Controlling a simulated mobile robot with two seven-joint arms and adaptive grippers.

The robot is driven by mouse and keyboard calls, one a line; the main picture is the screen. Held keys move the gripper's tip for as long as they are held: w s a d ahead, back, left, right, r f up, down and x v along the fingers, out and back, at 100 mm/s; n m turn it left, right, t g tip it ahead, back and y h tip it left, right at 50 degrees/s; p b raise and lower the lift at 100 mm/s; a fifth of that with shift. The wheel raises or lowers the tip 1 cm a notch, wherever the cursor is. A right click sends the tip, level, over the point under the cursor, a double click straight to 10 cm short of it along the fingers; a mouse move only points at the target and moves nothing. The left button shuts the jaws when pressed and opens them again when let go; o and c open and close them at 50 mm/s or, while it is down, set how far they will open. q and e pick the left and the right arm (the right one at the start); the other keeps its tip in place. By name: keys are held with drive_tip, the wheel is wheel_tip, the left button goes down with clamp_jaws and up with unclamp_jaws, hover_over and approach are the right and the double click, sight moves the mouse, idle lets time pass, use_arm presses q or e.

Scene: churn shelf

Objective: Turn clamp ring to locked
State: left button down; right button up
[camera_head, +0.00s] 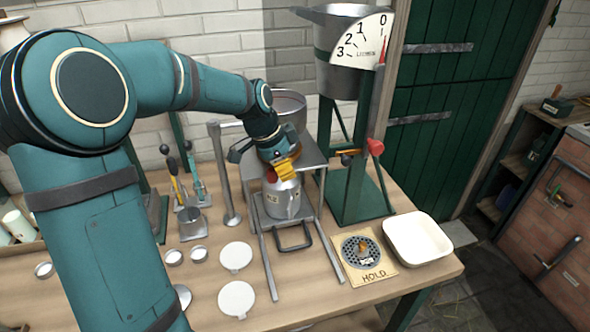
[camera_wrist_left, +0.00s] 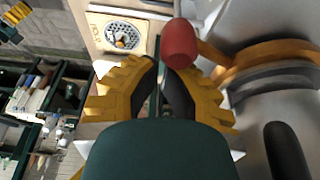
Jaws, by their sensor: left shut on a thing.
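The clamp ring (camera_wrist_left: 270,62) is an orange band around a grey metal vessel, seen at the right of the left wrist view. Its red knob (camera_wrist_left: 180,43) lies at the tips of my left gripper (camera_wrist_left: 163,88), whose yellow ridged fingers are shut on the ring's handle. In the head view the same gripper (camera_head: 285,170) is at the top of the metal can (camera_head: 283,199) under the grey stand, with the red knob (camera_head: 271,175) beside the fingers. The gripper and arm hide most of the ring there. What seems to be my right gripper (camera_wrist_left: 14,22) shows partly in the wrist view's corner.
A board marked HOLD (camera_head: 374,276) and a white tray (camera_head: 417,239) lie to the right. A green stand with a red knob (camera_head: 376,147) carries a gauged bucket (camera_head: 343,65). White discs (camera_head: 236,256) lie at the front; the table's front right is partly clear.

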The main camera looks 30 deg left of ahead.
use_arm(q)
drive_tip(key=shift+s+a, duration=0.3)
drive_tip(key=shift+a, duration=0.05)
use_arm(e)
drive_tip(key=shift+f, duration=0.1)
use_arm(q)
drive_tip(key=shift+d, duration=0.1)
wheel_tip(320, 180, up, 10)
drive_tip(key=p, duration=0.2)
drive_tip(key=shift+w+d+f, duration=0.15)
drive_tip(key=shift+w+f, duration=0.05)
drive_tip(key=shift+f, duration=0.05)
use_arm(e)
drive_tip(key=shift+w+d+r, duration=0.2)
drive_tip(key=shift+w+r, duration=0.1)
drive_tip(key=shift+r, duration=0.25)
drive_tip(key=shift+w+d+r, duration=0.15)
drive_tip(key=shift+w+r, duration=0.15)
drive_tip(key=shift+r, duration=0.25)
